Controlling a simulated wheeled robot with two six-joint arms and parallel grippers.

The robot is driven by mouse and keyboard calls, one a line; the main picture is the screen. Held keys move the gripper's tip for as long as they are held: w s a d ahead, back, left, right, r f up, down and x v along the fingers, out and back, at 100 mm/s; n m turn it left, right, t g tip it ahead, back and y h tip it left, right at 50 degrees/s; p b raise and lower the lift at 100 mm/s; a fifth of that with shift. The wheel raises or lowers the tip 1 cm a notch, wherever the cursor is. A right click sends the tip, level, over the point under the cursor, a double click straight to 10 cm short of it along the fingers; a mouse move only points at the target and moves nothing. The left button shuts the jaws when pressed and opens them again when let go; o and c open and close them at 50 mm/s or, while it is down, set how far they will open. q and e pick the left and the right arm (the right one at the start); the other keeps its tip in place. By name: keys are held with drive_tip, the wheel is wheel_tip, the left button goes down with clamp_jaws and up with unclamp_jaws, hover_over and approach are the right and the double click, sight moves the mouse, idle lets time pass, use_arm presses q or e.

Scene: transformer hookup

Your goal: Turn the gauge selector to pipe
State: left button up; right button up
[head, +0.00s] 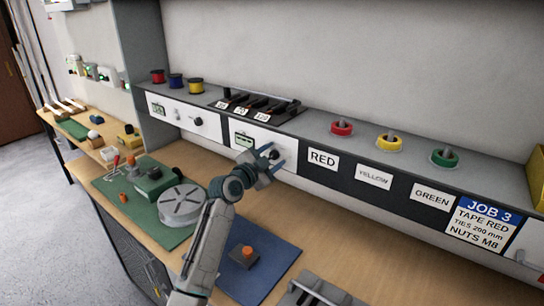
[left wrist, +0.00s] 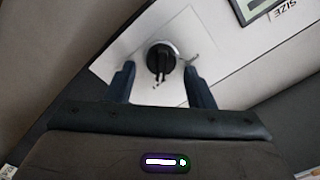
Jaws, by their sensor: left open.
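The gauge selector is a round black knob (left wrist: 161,60) on a white panel (left wrist: 186,28), and it sits between my left gripper's fingers in the left wrist view. In the head view the knob (head: 275,154) shows at the gripper's tips, partly covered. My left gripper (head: 272,160) is open around the knob, with a gap on both sides in the wrist view. I cannot tell from the picture how deep the fingers reach. The small marks beside the knob are too blurred to read. A small display (head: 243,140) is on the same panel. My right gripper is not in view.
Another white panel with a knob (head: 197,121) is to the left. RED (head: 322,160), YELLOW and GREEN labels run to the right under colored rings. A grey disc (head: 181,203) and a blue mat (head: 262,278) with an orange-topped block lie on the bench below.

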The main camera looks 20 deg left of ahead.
use_arm(q)
drive_tip(key=shift+c, duration=0.3)
drive_tip(key=c, duration=0.9)
